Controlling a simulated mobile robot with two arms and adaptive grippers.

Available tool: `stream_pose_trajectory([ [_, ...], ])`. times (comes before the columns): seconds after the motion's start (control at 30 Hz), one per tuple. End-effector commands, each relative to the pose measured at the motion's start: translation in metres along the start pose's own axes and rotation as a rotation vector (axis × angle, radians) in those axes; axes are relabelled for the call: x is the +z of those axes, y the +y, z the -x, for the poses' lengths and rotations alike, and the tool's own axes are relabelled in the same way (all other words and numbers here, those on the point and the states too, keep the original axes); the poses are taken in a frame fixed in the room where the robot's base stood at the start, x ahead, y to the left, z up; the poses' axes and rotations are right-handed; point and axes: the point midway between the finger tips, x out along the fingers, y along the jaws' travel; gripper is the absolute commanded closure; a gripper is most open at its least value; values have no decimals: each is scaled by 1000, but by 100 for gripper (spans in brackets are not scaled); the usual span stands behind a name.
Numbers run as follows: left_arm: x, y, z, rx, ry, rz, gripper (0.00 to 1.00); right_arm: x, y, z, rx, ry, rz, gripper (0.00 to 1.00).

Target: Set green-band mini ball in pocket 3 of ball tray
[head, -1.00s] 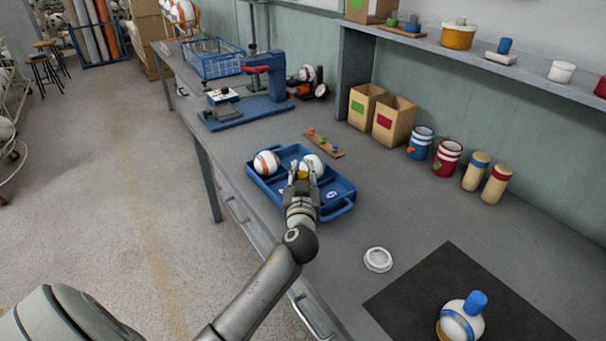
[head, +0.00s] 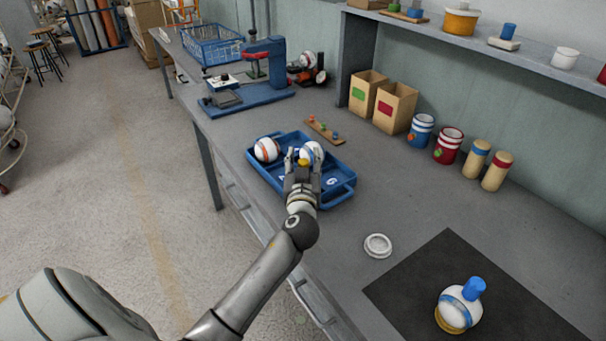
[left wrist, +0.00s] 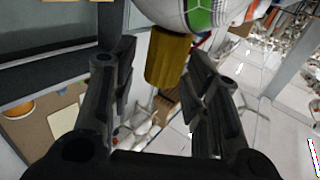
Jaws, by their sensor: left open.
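The blue ball tray (head: 262,182) lies on the bench. An orange-band ball (head: 266,149) sits in its back left part. A white ball with a yellow grip (head: 312,151) sits at the back right; its band colour is hard to tell there. My left gripper (head: 302,163) is open at this ball, its fingers on either side of the yellow grip. In the left wrist view a ball with a green band (left wrist: 200,12) shows at the top, with the yellow grip (left wrist: 168,58) between the open fingers and gaps on both sides. The pocket 3 label is not readable.
A white ring (head: 378,245) lies in front of the tray. A ball with a blue knob (head: 460,305) stands on the dark mat (head: 425,270). A blue press (head: 262,80) stands behind the tray. Boxes (head: 395,105) and jars (head: 447,146) line the wall.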

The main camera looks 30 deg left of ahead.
Motion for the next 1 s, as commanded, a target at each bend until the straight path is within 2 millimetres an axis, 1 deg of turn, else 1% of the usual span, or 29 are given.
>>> stream_pose_trajectory([
  [0.17,3,0,27,1,-2,3,57,0,0,-6,1,0,0,0],
  [0.4,4,1,75,2,-4,4,57,1,0,-15,1,0,0,0],
  [0.6,3,1,106,1,-3,3,57,2,0,-21,0,0,0,0],
  [0.7,2,1,115,1,-2,1,57,2,0,-23,0,0,0,0],
  [0.8,0,0,119,0,-1,0,57,2,0,-23,0,0,0,0],
  [1.0,0,0,120,0,-1,0,57,1,-2,-23,-1,1,0,0],
])
